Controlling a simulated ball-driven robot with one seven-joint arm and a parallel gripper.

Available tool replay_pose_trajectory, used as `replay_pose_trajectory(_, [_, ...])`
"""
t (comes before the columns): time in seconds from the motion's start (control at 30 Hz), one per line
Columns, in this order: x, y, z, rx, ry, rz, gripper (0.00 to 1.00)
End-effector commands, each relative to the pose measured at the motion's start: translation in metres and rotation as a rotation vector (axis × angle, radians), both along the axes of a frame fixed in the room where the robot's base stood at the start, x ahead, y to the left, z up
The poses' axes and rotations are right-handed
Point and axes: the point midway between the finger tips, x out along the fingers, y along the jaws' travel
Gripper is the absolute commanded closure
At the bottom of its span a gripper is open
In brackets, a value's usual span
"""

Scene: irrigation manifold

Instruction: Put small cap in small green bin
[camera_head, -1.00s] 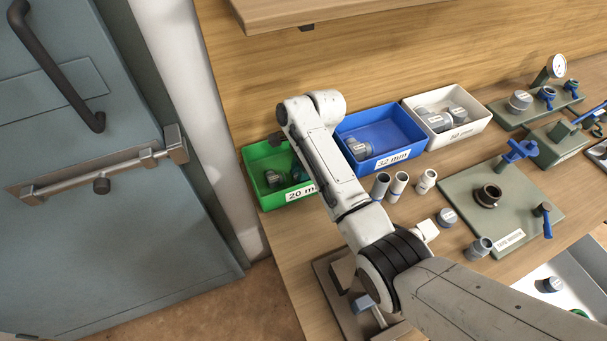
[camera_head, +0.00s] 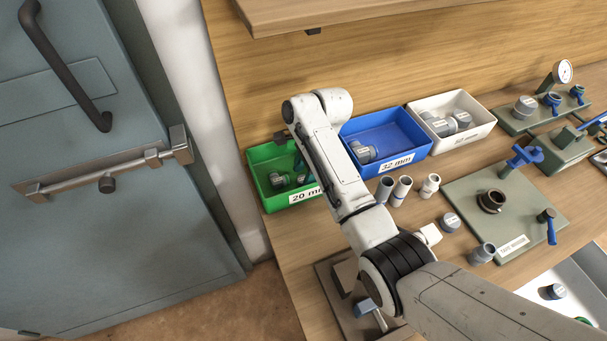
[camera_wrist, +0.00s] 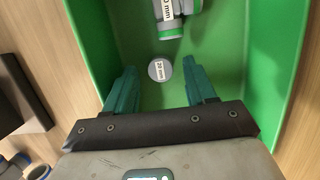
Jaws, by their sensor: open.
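The small green bin (camera_head: 256,182), labelled 20 mm, stands at the left end of the bin row; its green wall (camera_wrist: 92,40) and floor fill most of the wrist view. The small grey round cap (camera_wrist: 159,70), marked 20 mm, lies flat on the bin floor. My gripper (camera_wrist: 159,83) is open over the bin, its two green fingers apart with the cap showing between and just beyond their tips. Nothing is held. In the head view my arm hides most of the gripper.
A grey fitting with a label (camera_wrist: 177,14) also lies in the green bin. A blue bin (camera_head: 405,140) and a white bin (camera_head: 484,127) stand to the right. Several grey pipe pieces stand in front of them. A green plate (camera_head: 470,205) with valves lies further right.

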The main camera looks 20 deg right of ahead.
Motion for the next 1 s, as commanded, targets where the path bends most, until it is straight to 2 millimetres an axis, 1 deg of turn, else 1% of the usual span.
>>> replay_pose_trajectory(0.27, [0.002, -0.015, 0.055, 0.0, -0.006, -0.001, 0.45])
replay_pose_trajectory(0.33, [0.001, -0.019, 0.075, 0.0, -0.004, 0.0, 0.45])
replay_pose_trajectory(0.43, [0.0, -0.024, 0.092, 0.0, 0.0, 0.0, 0.45])
replay_pose_trajectory(0.63, [0.0, -0.028, 0.104, 0.0, 0.0, 0.0, 0.45])
replay_pose_trajectory(1.0, [0.0, -0.029, 0.106, 0.0, 0.0, 0.0, 0.45])
